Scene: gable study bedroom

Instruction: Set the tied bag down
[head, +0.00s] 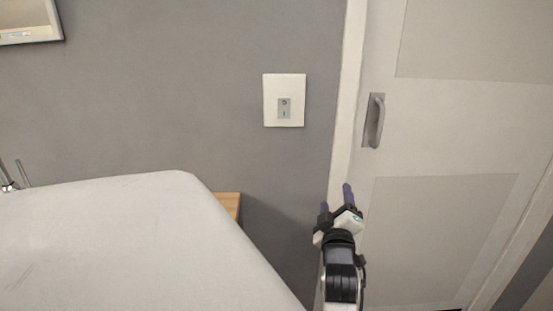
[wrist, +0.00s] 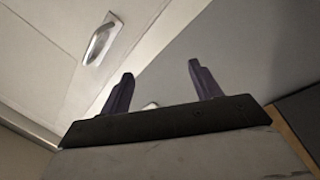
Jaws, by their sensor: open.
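My gripper (head: 336,197) is open and empty, raised in front of the grey wall beside the door frame. Its two purple fingers stand apart in the wrist view (wrist: 158,88), with nothing between them. I see no tied bag in either view.
A large pale surface (head: 110,245) fills the lower left, with a wooden edge (head: 229,203) behind its corner. A white switch plate (head: 284,100) is on the wall. A closed-looking pale door (head: 440,240) with a metal handle (head: 375,120) is at the right; the handle also shows in the wrist view (wrist: 101,42).

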